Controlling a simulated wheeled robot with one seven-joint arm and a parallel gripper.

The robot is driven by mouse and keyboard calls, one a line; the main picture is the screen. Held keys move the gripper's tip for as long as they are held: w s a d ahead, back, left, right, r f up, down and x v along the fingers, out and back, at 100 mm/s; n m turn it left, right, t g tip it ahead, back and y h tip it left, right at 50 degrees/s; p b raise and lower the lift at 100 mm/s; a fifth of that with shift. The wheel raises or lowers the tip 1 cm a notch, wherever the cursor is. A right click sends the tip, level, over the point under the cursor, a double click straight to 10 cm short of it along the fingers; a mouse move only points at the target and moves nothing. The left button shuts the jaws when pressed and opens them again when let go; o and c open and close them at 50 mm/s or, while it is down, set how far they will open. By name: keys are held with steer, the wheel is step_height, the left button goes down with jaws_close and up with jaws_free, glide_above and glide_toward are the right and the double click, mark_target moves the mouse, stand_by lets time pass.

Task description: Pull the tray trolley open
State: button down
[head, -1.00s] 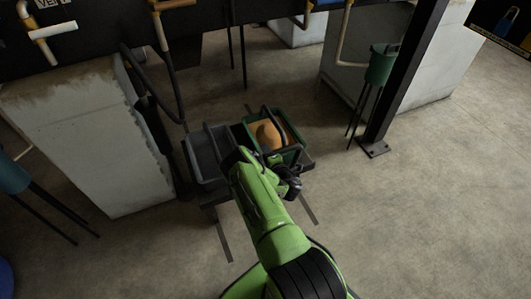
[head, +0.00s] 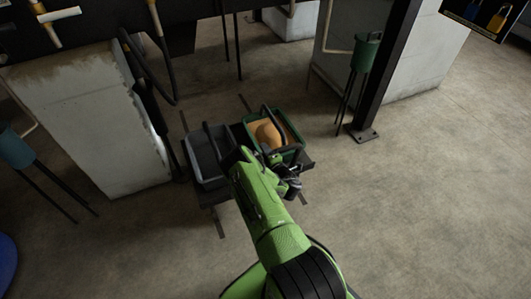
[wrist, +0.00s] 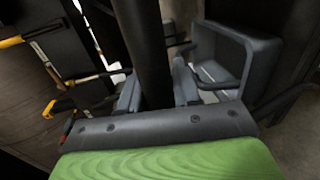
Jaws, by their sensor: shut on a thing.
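The tray trolley (head: 207,196) is a low dark platform in the middle of the head view. It carries a grey bin (head: 207,170) on the left and a green bin (head: 293,130) with an orange-brown rounded thing (head: 267,131) inside. My gripper (head: 291,186) is at the trolley's near side, partly hidden by my green arm. In the wrist view my gripper (wrist: 157,88) is shut around a thick dark bar (wrist: 150,40), which looks like the trolley's handle. The head view does not show the grip clearly.
A pale concrete block (head: 92,130) stands left of the trolley. A dark steel post (head: 385,75) and a green pot on thin legs (head: 365,54) stand right. Dark strips (head: 221,222) lie on the floor beneath the trolley. Floor at the right (head: 430,210) is clear.

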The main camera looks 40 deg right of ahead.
steer(key=c, duration=0.9)
jaws_free()
steer(key=p+v, duration=1.3)
steer(key=v, duration=0.2)
steer(key=shift+s+a+r, duration=0.1)
steer(key=shift+s+r, duration=0.05)
steer(key=shift+s, duration=0.25)
